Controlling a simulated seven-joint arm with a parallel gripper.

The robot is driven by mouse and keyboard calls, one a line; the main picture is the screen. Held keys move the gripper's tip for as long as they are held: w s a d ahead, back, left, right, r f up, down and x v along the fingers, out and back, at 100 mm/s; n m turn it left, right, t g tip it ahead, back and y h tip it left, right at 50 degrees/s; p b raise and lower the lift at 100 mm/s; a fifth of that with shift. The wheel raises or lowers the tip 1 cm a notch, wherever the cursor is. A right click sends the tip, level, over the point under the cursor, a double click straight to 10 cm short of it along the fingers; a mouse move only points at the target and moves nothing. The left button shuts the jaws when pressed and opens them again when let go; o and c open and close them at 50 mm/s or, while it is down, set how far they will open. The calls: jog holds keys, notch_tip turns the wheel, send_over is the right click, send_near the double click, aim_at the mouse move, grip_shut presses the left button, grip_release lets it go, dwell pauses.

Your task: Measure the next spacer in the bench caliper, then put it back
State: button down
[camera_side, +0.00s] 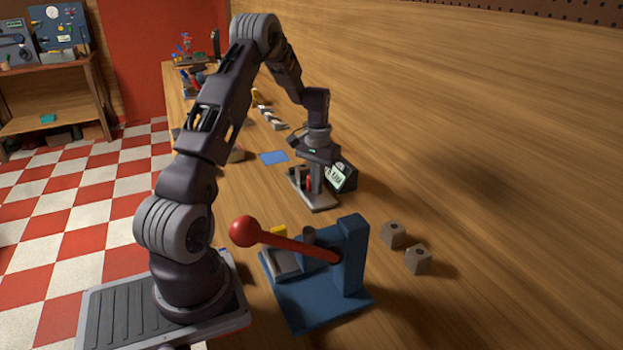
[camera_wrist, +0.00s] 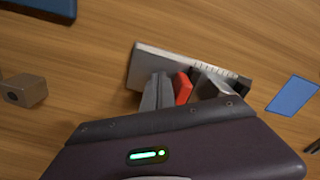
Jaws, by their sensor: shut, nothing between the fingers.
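Two small grey blocks with holes, one (camera_side: 393,234) and another (camera_side: 418,260), sit on the bench; I cannot tell which thing is the spacer.
A blue lever press (camera_side: 353,255) with a red ball handle (camera_side: 245,231) stands in front of the caliper. A blue mat (camera_side: 274,157) lies behind it. Several small pale pieces (camera_side: 270,118) lie farther back.

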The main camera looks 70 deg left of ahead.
jog(key=shift+a, duration=1.55)
jog(key=shift+a, duration=0.7)
jog(key=shift+d, duration=0.65)
